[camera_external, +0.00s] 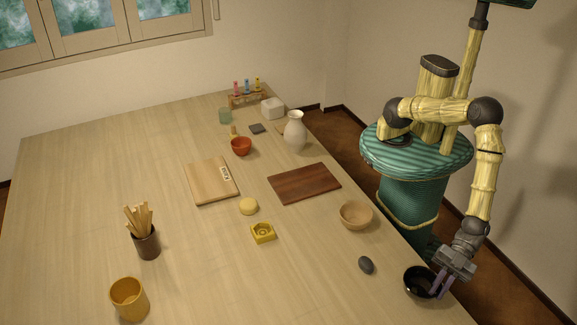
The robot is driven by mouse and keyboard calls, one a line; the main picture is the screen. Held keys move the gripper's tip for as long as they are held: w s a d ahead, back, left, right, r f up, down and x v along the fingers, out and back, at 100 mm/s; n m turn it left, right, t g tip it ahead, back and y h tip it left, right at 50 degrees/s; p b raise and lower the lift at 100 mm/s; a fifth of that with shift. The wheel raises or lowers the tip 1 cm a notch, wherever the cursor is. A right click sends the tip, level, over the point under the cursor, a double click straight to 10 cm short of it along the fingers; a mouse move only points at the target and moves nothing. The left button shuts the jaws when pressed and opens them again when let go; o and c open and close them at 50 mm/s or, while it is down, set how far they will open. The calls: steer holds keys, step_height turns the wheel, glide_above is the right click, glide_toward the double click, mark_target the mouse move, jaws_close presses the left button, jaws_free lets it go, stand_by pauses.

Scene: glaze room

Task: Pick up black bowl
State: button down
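The black bowl (413,282) sits upright near the right edge of the table, toward the front. My gripper (441,286) points down at the bowl's right side. Its two purple fingers show apart, at the right rim, with one seeming to be on the inner side and the other on the outer side. Whether they touch the rim is too small to tell. The fingers hide part of the bowl's right rim.
A dark grey stone (366,265) lies left of the bowl, and a tan wooden bowl (356,215) stands farther back. A dark red-brown board (304,184) and a white vase (295,133) are farther off. The table (300,290) left of the stone is clear.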

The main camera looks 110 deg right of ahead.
stand_by(0.3)
step_height(320, 180, up, 10)
stand_by(0.5)
